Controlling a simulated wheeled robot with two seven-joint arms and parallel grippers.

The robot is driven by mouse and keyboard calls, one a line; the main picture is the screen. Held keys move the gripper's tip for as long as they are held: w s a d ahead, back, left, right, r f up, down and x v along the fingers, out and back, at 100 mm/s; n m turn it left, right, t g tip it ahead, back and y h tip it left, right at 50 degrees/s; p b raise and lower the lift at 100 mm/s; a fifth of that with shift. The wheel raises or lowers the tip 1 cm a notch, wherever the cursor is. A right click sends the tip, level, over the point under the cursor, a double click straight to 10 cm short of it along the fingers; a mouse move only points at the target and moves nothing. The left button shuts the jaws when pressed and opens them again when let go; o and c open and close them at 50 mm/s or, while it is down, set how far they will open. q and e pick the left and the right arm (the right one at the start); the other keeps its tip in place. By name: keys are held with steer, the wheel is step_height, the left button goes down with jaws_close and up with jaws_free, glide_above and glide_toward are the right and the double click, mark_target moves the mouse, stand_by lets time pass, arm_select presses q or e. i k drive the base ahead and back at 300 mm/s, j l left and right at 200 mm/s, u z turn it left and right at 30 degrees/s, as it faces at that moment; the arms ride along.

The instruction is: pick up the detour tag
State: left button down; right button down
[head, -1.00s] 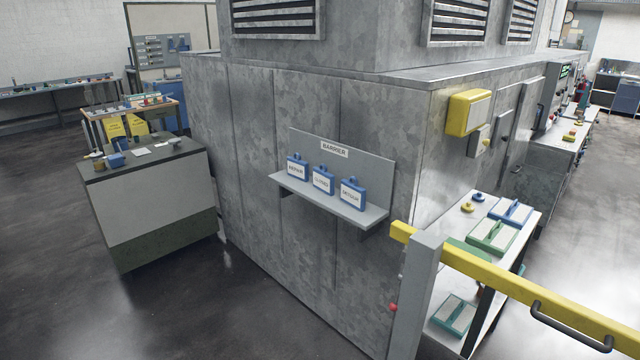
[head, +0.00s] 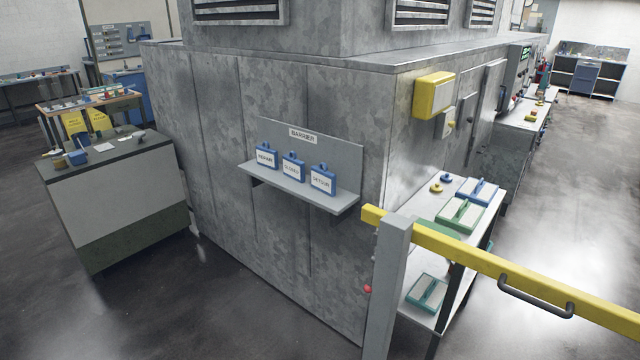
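The detour tag (head: 323,180) is a blue tag with a white label. It stands upright at the right end of a grey wall shelf (head: 300,188) under a "BARRIER" sign (head: 303,135). A tag that reads like "closed" (head: 293,167) stands to its left, and the repair tag (head: 266,157) stands at the left end. The tags stand a little apart from each other. Neither of my grippers shows in the head view.
A yellow barrier arm (head: 470,255) on a grey post (head: 388,280) crosses the right foreground. Behind it is a two-level table (head: 462,187) with cases. A grey counter (head: 120,195) stands at left. The floor (head: 215,310) before the shelf is clear.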

mark_target(324, 181)
steer(key=i+u, duration=0.2)
steer(key=i, duration=0.85)
steer(key=l, duration=0.1)
